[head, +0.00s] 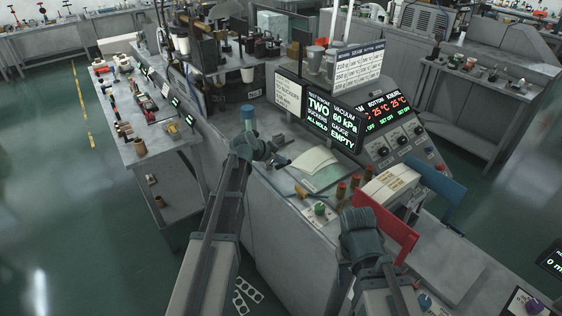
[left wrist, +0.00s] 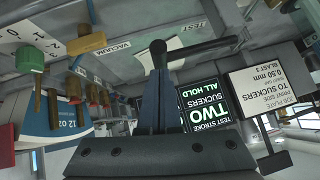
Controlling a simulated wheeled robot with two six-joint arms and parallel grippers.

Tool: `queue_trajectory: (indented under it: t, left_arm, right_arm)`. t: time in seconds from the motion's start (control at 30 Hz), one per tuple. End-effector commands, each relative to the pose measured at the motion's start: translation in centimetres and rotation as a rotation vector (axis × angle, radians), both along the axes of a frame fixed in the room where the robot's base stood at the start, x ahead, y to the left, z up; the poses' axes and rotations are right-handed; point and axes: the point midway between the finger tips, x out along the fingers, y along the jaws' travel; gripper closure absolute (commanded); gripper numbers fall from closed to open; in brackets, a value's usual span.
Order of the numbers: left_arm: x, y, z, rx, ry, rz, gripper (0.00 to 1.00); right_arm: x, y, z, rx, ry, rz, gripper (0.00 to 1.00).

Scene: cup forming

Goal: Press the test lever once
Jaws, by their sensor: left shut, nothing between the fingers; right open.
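The test lever (left wrist: 205,49) is a black bar that shows in the left wrist view beside a TEST label on the grey bench top. My left gripper (left wrist: 158,62) is shut and empty, its fingertips at the left end of the lever; I cannot tell whether they touch it. In the head view my left gripper (head: 268,148) is over the bench, left of the green-lettered screen (head: 331,120), and the lever there is hard to make out beside it. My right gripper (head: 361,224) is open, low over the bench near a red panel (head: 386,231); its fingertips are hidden.
A green knob (head: 320,208) and several brown pegs (head: 341,189) stand right of my left arm. White and green sheets (head: 317,168) lie on the bench. A sign on a stand (left wrist: 265,90) is near the lever. A side bench (head: 150,125) with tools is at left.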

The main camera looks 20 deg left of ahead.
Motion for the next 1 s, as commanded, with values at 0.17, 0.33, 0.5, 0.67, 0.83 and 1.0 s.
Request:
queue_trajectory:
  t: [0.17, 0.33, 0.5, 0.67, 0.83, 1.0]
  left_arm:
    - [0.0, 0.0, 0.1, 0.0, 0.0, 0.0, 1.0]
    - [-0.2, -0.1, -0.5, 0.017, -0.013, 0.0, 1.0]
    - [-0.7, -0.6, -2.8, 0.123, -0.096, -0.001, 1.0]
    - [-0.7, -0.6, -4.3, 0.231, -0.18, 0.0, 1.0]
    - [-0.4, -0.5, -5.3, 0.282, -0.218, -0.001, 1.0]
    - [-0.3, -0.4, -5.6, 0.28, -0.217, -0.001, 1.0]
  right_arm:
    - [0.0, 0.0, 0.1, 0.0, 0.0, 0.0, 0.5]
    - [0.0, 0.0, -0.6, 0.0, 0.0, 0.0, 0.5]
    - [0.0, 0.0, -3.4, 0.0, 0.0, -0.001, 0.5]
    - [0.0, 0.0, -5.8, 0.0, 0.0, -0.002, 0.5]
    - [0.0, 0.0, -7.3, 0.0, 0.0, -0.002, 0.5]
    - [0.0, 0.0, -7.6, 0.0, 0.0, -0.002, 0.5]
